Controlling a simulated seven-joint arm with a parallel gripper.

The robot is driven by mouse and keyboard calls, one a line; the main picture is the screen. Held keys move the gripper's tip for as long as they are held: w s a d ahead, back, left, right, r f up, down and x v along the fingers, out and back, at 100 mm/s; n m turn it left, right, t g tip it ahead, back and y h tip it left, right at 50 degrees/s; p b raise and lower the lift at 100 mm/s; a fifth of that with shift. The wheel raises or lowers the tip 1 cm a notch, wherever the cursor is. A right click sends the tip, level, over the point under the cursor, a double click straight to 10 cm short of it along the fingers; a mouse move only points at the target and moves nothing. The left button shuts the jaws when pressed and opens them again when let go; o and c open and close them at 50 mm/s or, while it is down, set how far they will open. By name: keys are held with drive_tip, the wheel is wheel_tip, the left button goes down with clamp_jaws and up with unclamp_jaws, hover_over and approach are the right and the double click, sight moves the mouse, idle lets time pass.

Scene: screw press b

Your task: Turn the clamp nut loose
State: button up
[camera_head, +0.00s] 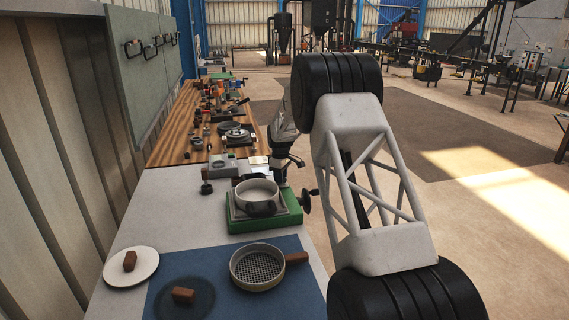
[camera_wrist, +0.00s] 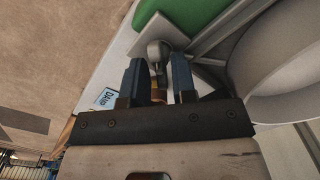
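My gripper (camera_wrist: 158,72) is open in the wrist view, with its two blue fingers apart. Between and just beyond them is a rounded grey metal piece (camera_wrist: 158,52), with a brass-coloured part (camera_wrist: 158,92) nearer the palm. I see gaps beside the brass part; I cannot tell for sure which piece is the clamp nut. In the head view my gripper (camera_head: 283,163) is at the far right corner of the press, partly hidden by my arm. The press has a green base (camera_head: 262,225), a grey plate and a pale round pot (camera_head: 257,188). A dark knob (camera_head: 305,201) sticks out at its right.
A sieve (camera_head: 258,265) with a brown handle lies on a blue mat (camera_head: 232,300). A white disc (camera_head: 131,266) and a dark disc (camera_head: 184,298) have brown grips. A small grey device (camera_head: 222,165) stands behind the press. The wooden bench (camera_head: 185,135) beyond is cluttered.

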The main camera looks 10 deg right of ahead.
drive_tip(key=m, duration=0.5)
drive_tip(key=shift+w+m, duration=0.1)
drive_tip(key=shift+m, duration=0.3)
drive_tip(key=m, duration=0.4)
drive_tip(key=shift+d, duration=0.2)
drive_tip(key=m, duration=0.5)
drive_tip(key=shift+d+m, duration=0.2)
drive_tip(key=shift+m, duration=0.1)
drive_tip(key=m, duration=0.4)
drive_tip(key=shift+d+m, duration=0.15)
drive_tip(key=shift+m, duration=0.15)
drive_tip(key=r, duration=0.5)
drive_tip(key=s+r, duration=0.1)
drive_tip(key=r, duration=0.2)
drive_tip(key=shift+r, duration=0.35)
drive_tip(key=s+a+r+n, duration=0.1)
drive_tip(key=s+r, duration=0.5)
drive_tip(key=s, duration=0.4)
drive_tip(key=s+a+r+n, duration=0.2)
drive_tip(key=s+r, duration=0.5)
drive_tip(key=s, duration=0.3)
drive_tip(key=shift+t, duration=0.4)
